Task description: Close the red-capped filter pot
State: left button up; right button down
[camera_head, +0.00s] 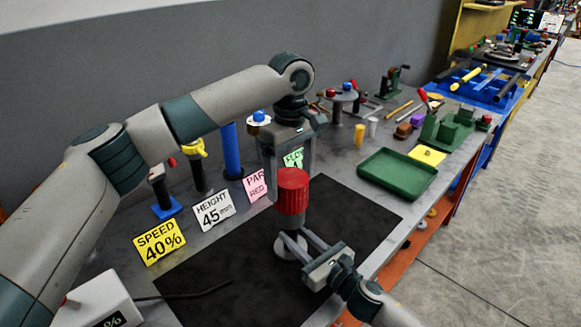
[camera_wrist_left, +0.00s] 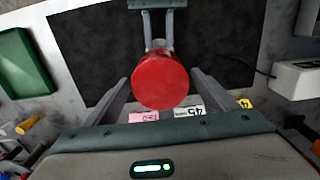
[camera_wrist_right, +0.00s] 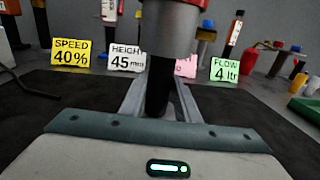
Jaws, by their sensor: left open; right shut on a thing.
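The filter pot stands upright on the black mat, with a ridged red cap (camera_head: 292,192) on top of its grey body (camera_head: 290,224). Whether the cap is fully tightened cannot be told. My left gripper (camera_head: 289,178) points down over the cap, open, with a finger on either side. In the left wrist view the round red cap top (camera_wrist_left: 160,82) lies between the fingers with gaps. My right gripper (camera_head: 293,238) comes in low from the front right, shut on the pot's dark lower stem (camera_wrist_right: 159,88). In the right wrist view the grey body (camera_wrist_right: 169,35) sits above these fingers.
Cards reading speed 40% (camera_head: 160,242), height 45 mm (camera_head: 213,211), a pink one (camera_head: 256,184) and a green flow card (camera_head: 293,158) stand behind the mat (camera_head: 345,215). A green tray (camera_head: 397,174) lies at right. A white box (camera_head: 100,300) with a cable is front left.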

aim_at(290, 224)
pick_arm(q)
jog(key=shift+f, duration=2.2)
jog(key=shift+c, duration=0.6)
